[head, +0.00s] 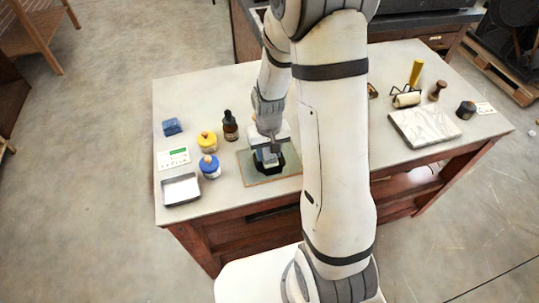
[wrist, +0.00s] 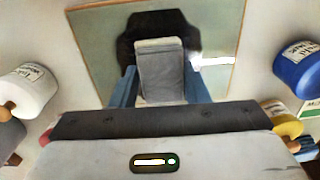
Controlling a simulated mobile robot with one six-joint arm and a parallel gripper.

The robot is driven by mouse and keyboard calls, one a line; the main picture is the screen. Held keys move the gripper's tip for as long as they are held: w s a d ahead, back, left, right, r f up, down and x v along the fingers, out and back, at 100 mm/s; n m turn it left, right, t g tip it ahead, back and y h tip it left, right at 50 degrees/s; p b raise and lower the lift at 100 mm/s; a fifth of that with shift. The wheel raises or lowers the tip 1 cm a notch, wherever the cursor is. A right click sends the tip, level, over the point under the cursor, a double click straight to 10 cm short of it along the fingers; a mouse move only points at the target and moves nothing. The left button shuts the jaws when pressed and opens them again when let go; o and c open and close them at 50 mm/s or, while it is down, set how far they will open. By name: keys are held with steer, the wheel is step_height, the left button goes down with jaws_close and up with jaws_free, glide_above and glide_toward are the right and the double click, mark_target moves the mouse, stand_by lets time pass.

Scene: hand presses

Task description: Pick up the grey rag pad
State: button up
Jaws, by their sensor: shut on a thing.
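A grey rag pad (wrist: 160,75), a flat block with a lighter far edge, sits between the two blue-grey fingers of my gripper (wrist: 160,88) in the wrist view. The fingers touch its left and right sides, so my gripper is shut on it. Behind the pad is a black patch (wrist: 130,38) on a greenish slab (wrist: 92,45). In the head view my gripper (head: 267,158) points down over the slab (head: 255,180), and the pad is mostly hidden there. I cannot tell whether the pad touches the slab.
Left of the slab stand a dark dropper bottle (head: 230,127), a yellow-topped jar (head: 207,142) and a blue-topped jar (head: 210,167). A blue folded item (head: 172,127), a card (head: 173,158) and a white-filled tray (head: 181,190) lie farther left. A marble slab (head: 425,127) lies right.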

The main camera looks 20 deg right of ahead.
steer(key=c, duration=0.4)
steer(key=shift+o, duration=0.2)
steer(key=shift+r, duration=0.1)
step_height(320, 180, up, 10)
steer(key=shift+f, duration=0.1)
steer(key=shift+c, duration=0.2)
